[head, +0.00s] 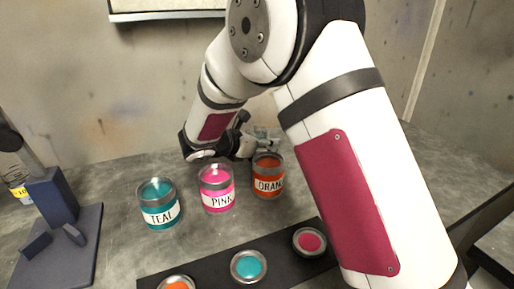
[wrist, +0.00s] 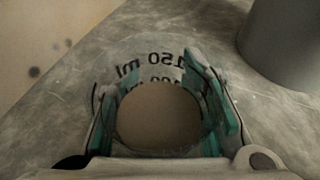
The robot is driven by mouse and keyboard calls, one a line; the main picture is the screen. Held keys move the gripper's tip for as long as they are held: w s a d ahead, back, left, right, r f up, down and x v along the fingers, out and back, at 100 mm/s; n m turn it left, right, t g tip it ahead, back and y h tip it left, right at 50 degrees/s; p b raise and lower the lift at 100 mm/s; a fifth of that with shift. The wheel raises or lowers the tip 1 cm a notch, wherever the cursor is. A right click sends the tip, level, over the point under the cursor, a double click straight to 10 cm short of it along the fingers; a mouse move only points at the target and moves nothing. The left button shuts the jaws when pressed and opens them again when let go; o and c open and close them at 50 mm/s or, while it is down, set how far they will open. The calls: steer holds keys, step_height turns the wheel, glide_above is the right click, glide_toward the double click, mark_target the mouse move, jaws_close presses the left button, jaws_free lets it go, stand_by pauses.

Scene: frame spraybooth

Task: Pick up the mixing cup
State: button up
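The mixing cup (wrist: 150,62) is a clear cup with dark "150 ml" markings, reversed as I see them through its wall. In the wrist view I look down into it, and a plain brown round area (wrist: 158,115) fills its middle. My gripper (wrist: 165,105) has its two teal-padded fingers spread, one at each side of the cup. I cannot tell whether both pads press on the wall. In the head view my gripper (head: 244,140) is at the back of the bench, behind the paint cans. My arm largely hides the cup there.
Teal (head: 160,216), pink (head: 217,201) and orange (head: 269,184) paint cans stand in front of my gripper. A dark strip (head: 210,266) with paint pots lies nearer. A blue stand (head: 62,240) is at left. A grey cylinder (wrist: 285,40) stands right of the cup.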

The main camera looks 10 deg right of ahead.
steer(key=shift+c, duration=0.7)
